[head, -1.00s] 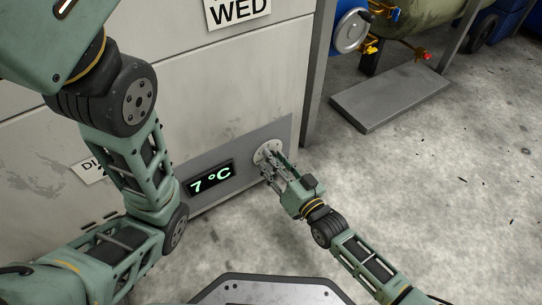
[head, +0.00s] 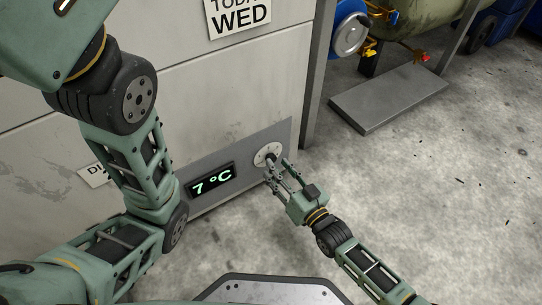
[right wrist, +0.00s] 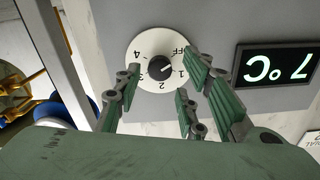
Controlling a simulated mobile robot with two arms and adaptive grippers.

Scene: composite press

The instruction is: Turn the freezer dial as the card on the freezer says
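The freezer dial (head: 268,153) is a round white plate with a black knob on the grey lower panel. In the right wrist view the dial (right wrist: 142,52) reads OFF, 1, 2, 3 and 4, and the knob's pale mark seems to point toward 1. The display (head: 210,180) beside it shows 7 °C. A card (head: 238,14) reads TODAY WED. Another card (head: 92,175), starting "DI", is mostly hidden behind my left arm. My right gripper (head: 279,168) is open and empty, its fingers just in front of the dial, apart from the knob. My left gripper is out of view.
A grey post (head: 318,80) stands at the freezer's right edge. Beyond it are a low grey platform (head: 388,98) and a green tank (head: 425,18) with coloured valves. The concrete floor (head: 460,190) to the right is clear.

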